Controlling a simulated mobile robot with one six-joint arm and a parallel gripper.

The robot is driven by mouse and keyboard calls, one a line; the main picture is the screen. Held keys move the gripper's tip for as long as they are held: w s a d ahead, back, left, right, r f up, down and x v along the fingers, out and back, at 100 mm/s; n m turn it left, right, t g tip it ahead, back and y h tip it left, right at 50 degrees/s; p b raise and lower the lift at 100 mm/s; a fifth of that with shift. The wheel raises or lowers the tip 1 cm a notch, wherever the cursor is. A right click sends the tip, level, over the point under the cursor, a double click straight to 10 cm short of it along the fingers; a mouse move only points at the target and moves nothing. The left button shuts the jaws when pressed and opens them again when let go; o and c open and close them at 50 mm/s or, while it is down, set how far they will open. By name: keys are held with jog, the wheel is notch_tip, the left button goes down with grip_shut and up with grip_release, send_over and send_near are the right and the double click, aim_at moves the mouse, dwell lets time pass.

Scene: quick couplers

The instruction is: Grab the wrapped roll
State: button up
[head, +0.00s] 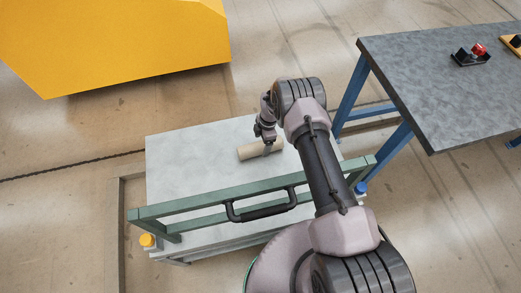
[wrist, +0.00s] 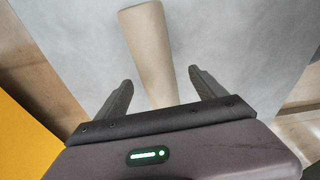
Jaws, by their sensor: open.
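The wrapped roll is a tan cylinder (head: 252,151) lying on its side on the light grey top of a cart (head: 185,165). In the wrist view the roll (wrist: 148,45) runs from the upper middle down between the two fingers, and its near end is hidden behind the gripper body. My gripper (head: 268,146) is at the roll's right part in the head view. It is open, with one finger on each side of the roll (wrist: 162,85) and visible gaps between fingers and roll. I cannot tell the exact height of the fingertips over the cart top.
A green rail with a black handle (head: 262,211) runs along the cart's near side. A dark grey table (head: 430,80) with blue legs stands at the right, bearing a small black and red item (head: 471,55). A large yellow block (head: 115,45) stands at the upper left. The cart top left of the roll is clear.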

aim_at(261, 144)
jog(key=f+b, duration=0.2)
jog(key=f, duration=0.1)
jog(key=f+b, duration=0.1)
jog(key=f, duration=0.1)
jog(key=shift+w+a, duration=0.2)
jog(key=shift+a, duration=0.15)
jog(key=shift+r, duration=0.1)
jog(key=shift+c, duration=0.9)
grip_shut()
